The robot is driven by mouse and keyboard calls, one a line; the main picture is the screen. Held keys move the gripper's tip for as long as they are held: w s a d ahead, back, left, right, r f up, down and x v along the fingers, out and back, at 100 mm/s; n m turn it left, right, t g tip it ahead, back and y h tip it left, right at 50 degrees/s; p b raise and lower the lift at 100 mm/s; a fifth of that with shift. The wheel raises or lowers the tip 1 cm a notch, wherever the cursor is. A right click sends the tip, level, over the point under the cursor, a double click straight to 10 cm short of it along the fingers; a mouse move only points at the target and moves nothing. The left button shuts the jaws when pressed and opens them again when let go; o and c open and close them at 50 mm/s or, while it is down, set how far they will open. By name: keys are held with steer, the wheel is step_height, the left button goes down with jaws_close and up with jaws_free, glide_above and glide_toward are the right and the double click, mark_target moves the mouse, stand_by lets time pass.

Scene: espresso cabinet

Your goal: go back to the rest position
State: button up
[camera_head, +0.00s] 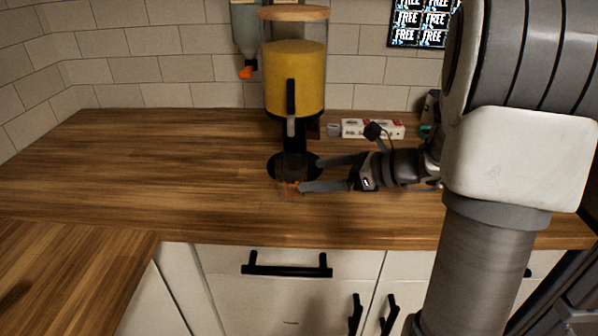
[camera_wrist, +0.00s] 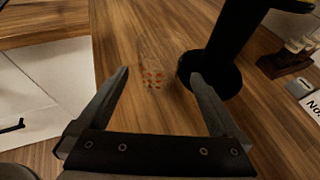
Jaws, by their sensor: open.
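My gripper (camera_head: 309,174) reaches in from the right, low over the wooden counter, with its two fingers spread apart. The wrist view shows the open fingers (camera_wrist: 158,76) too. A clear glass with small orange marks (camera_head: 292,187) stands on the counter by the fingertips, in front of the dispenser's base. In the wrist view the glass (camera_wrist: 152,78) shows faintly between and just beyond the fingertips. The glass is so transparent that I cannot tell whether a finger touches it.
A yellow dispenser (camera_head: 296,75) with a black handle stands behind the glass; its round black base (camera_wrist: 213,82) is close to one fingertip. A bottle with an orange tip (camera_head: 247,40) hangs at the wall. Small boxes (camera_head: 372,129) lie behind my gripper. The counter's left (camera_head: 130,165) is clear.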

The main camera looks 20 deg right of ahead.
steer(key=shift+v, duration=0.9)
